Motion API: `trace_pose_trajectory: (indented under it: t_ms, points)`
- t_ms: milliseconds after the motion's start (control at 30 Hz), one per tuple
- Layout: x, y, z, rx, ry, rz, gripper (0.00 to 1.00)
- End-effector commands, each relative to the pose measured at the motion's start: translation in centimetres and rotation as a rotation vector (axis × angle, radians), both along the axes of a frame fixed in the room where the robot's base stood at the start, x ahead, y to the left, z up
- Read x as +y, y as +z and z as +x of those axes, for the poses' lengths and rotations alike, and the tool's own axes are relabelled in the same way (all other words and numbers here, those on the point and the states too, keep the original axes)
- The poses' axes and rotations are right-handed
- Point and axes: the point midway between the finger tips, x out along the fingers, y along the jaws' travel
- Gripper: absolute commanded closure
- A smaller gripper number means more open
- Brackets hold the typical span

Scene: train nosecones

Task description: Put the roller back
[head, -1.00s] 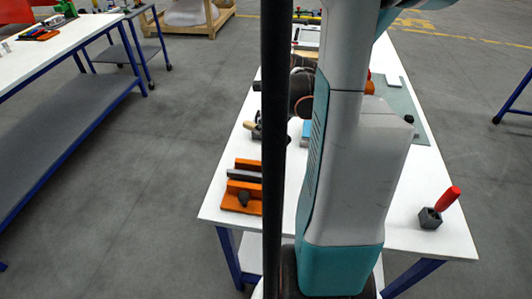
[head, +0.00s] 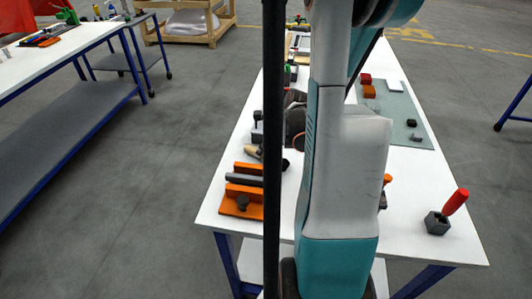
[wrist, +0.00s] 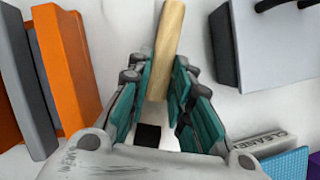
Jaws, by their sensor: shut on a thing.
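My gripper (wrist: 160,85) shows in the wrist view with its teal-padded fingers on either side of a pale wooden handle (wrist: 170,35), which I take to be the roller's. It is shut on this handle, whose far end sticks out past the fingertips. A black square (wrist: 148,135) shows between the finger bases; I cannot tell if it belongs to the roller. In the head view, a wooden handle (head: 252,152) shows left of the dark column, just behind the orange stand. My gripper is hidden there behind my arm. The roller's head cannot be made out.
An orange stand (head: 240,207) with a grey bar sits at the table's front left; orange parts (wrist: 68,60) are left in the wrist view. A grey box (wrist: 280,45) and a CLEANER-marked box (wrist: 265,142) are right. A red-handled tool (head: 455,201) stands in a grey holder (head: 436,223).

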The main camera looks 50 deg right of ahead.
Motion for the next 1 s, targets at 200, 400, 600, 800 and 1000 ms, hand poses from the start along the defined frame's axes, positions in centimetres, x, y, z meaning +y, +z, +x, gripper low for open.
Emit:
trace_pose_trajectory:
  t_ms: [200,400,600,800,1000]
  points:
    - [0.0,-0.3,0.0,0.000,0.000,0.000,0.62]
    - [0.0,-0.3,0.0,0.000,0.000,0.000,0.60]
    - [0.0,0.0,0.0,0.000,0.000,0.000,0.60]
    - [-0.1,2.5,-1.0,0.000,-0.002,0.001,0.60]
    - [-0.2,6.5,-2.8,0.000,-0.003,0.001,0.60]
